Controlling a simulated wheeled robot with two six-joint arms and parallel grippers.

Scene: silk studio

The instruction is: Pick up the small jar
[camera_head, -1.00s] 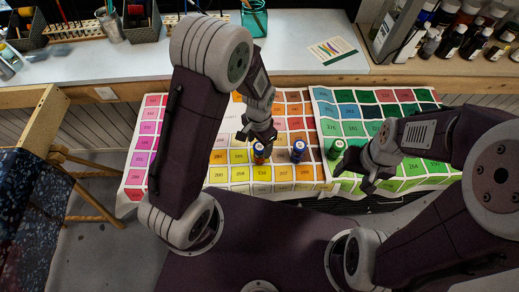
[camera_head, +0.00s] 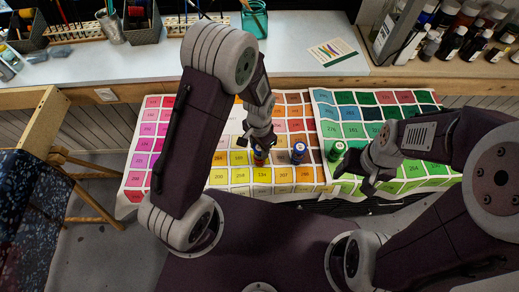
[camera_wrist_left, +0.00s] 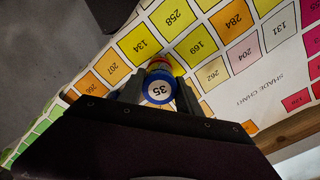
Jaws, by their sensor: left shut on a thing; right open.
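The small jar (camera_wrist_left: 159,88) has a blue rim around a white lid marked 35, with red and yellow showing below the lid in the left wrist view. In the head view the jar (camera_head: 260,156) is partly covered by my left gripper (camera_head: 260,145). My left gripper (camera_wrist_left: 158,92) is shut on this jar, with one finger on each side of it. My right gripper (camera_head: 356,178) is open and empty, near the green jar.
A blue-lidded jar (camera_head: 298,152) stands just right of the held jar, and a green jar (camera_head: 336,150) stands further right. They are on colour shade charts (camera_head: 240,176). Behind is a pale worktop (camera_head: 290,55) with brushes and bottles.

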